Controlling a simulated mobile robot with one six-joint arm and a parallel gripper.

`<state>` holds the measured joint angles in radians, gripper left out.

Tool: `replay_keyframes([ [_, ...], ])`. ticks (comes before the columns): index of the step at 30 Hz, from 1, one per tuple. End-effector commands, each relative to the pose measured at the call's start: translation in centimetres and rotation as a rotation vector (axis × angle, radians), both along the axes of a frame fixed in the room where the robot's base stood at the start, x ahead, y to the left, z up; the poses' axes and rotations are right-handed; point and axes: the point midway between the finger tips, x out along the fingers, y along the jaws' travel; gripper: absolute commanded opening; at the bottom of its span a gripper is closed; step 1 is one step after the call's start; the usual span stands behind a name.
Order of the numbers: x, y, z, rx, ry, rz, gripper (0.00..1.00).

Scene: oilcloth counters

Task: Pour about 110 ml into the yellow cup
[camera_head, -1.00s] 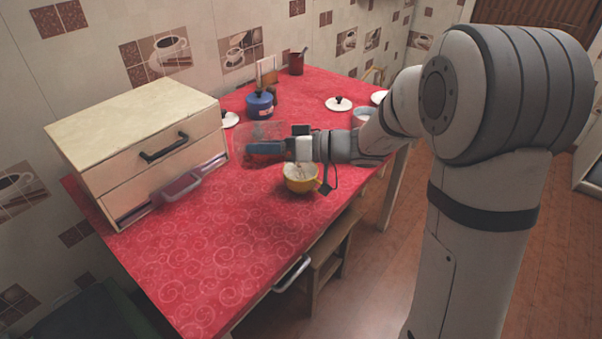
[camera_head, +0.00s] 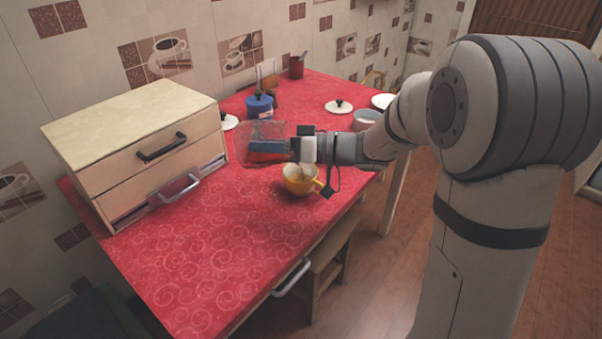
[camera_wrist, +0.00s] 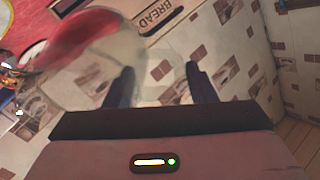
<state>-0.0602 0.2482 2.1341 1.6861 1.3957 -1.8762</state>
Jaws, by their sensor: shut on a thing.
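The yellow cup (camera_head: 299,182) stands upright on the red counter, just below my wrist in the head view. My gripper (camera_head: 266,150) is shut on a clear see-through vessel (camera_head: 240,140), held above the counter, left of and above the cup. The vessel also shows in the wrist view (camera_wrist: 95,45), tilted in that picture, with my fingers (camera_wrist: 160,80) at its side. Its contents and any stream are too faint to tell. My wrist partly overlaps the space behind the cup, and the level in the cup is unclear.
A blue pot (camera_head: 260,106), white lids (camera_head: 338,106), a pale bowl (camera_head: 366,119) and a dark red mug (camera_head: 296,66) are at the back. The front of the red counter (camera_head: 200,260) is clear.

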Motion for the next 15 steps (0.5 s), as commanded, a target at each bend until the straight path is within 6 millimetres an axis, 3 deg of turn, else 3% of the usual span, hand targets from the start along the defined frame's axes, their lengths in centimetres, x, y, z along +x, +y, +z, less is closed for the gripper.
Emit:
replay_keyframes([
  [15,-0.06,-0.2,0.0,0.038,-0.006,0.0,0.0],
])
